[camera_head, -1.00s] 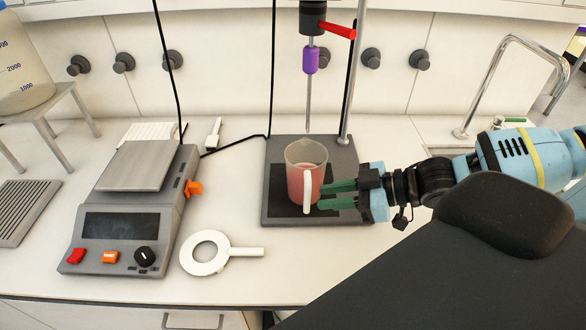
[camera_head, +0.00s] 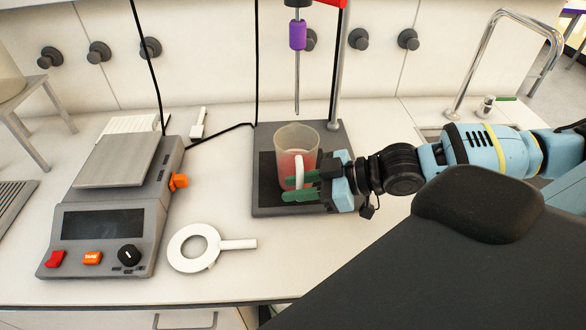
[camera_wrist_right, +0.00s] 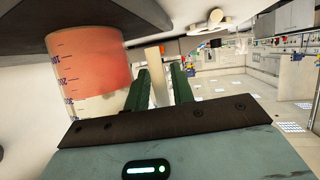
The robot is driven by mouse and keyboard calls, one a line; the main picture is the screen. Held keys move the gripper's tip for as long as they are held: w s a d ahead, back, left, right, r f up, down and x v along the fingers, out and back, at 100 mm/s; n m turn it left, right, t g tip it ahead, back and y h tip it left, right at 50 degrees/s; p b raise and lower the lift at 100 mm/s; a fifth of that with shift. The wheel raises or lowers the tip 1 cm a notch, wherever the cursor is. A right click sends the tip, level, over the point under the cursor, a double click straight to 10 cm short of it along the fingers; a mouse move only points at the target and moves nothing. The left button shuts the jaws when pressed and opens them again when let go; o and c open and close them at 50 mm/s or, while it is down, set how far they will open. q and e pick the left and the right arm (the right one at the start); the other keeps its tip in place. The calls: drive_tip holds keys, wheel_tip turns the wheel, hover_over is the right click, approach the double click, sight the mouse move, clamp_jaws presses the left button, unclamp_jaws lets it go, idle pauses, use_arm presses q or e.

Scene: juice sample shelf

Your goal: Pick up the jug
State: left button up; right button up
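The jug (camera_head: 297,138) is a clear, graduated vessel with pink liquid and a white handle (camera_head: 299,171). It stands upright on the dark base plate (camera_head: 262,203) of the stirrer stand. My right gripper (camera_head: 287,186) is open at the jug's near right side, its green fingers level with the handle. In the right wrist view, the jug (camera_wrist_right: 88,62) is at upper left, and the pale handle (camera_wrist_right: 154,88) shows between the two fingers, with a gap to the right finger. Part of the jug's lower right is hidden by the gripper. My left gripper is not in view.
A purple-collared stirrer rod (camera_head: 297,35) hangs above the jug, beside a metal post (camera_head: 336,80). A scale (camera_head: 105,225) stands at left, with a white ring with a handle (camera_head: 194,248) between it and the stand. A tap (camera_head: 478,50) is at back right.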

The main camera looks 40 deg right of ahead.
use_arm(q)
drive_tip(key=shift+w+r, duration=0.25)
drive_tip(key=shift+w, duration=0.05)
use_arm(e)
drive_tip(key=shift+w+a+f, duration=0.1)
drive_tip(key=shift+w+a, duration=0.4)
drive_tip(key=shift+a, duration=0.05)
clamp_jaws()
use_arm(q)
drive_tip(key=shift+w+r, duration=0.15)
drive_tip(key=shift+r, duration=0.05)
use_arm(e)
drive_tip(key=shift+r, duration=0.2)
